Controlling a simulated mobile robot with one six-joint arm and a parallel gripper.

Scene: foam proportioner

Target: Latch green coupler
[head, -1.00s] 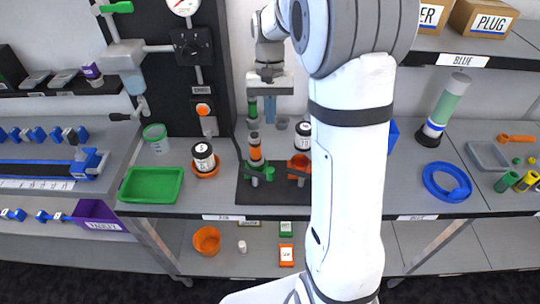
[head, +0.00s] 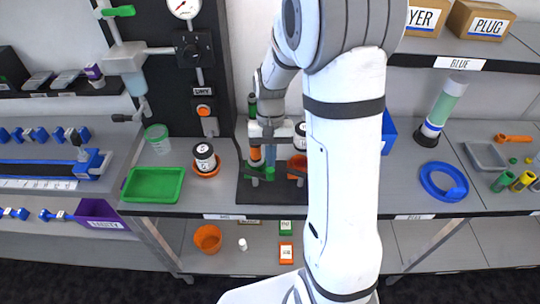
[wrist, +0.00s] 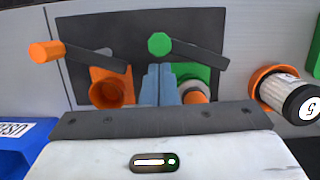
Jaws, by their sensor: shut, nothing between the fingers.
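The green coupler (wrist: 190,72) is on a dark mat in the wrist view, with an orange-banded tube (wrist: 198,95) at it. A dark lever with a green knob (wrist: 159,44) lies across its far side. In the head view the green coupler (head: 264,174) is partly hidden by my arm's end. My gripper (wrist: 160,75) is shut and empty, its blue-grey fingertips near the green knob and beside the coupler. I cannot tell whether they touch it. In the head view my gripper (head: 270,156) is low over the mat.
The orange coupler (wrist: 108,88), with an orange-knobbed lever (wrist: 47,52), stands close beside my fingers. A black-and-white canister (wrist: 295,100) sits in an orange ring at right in the wrist view. A green tray (head: 152,184) lies left in the head view.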

